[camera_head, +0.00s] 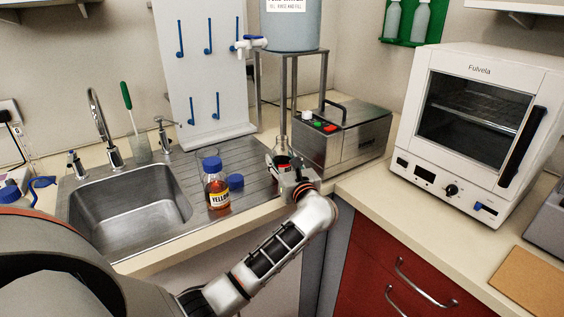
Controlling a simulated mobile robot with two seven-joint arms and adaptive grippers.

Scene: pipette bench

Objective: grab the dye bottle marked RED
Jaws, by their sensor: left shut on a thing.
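My left gripper (287,178) reaches in over the counter's front edge, right of the sink drainer. It is shut on a small glass vessel with red on it (284,166). The gripper hides most of this vessel, and I cannot read a RED mark on it. A dye bottle marked YELLOW (216,187), with a blue cap and amber contents, stands upright on the drainer to the left of the gripper. My right gripper is not in view.
A blue cap-like piece (235,181) lies beside the YELLOW bottle. A steel box with buttons (342,143) stands close right of the gripper, near a metal stand holding a tank (291,25). The sink (130,212) is left, a white oven (475,120) right.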

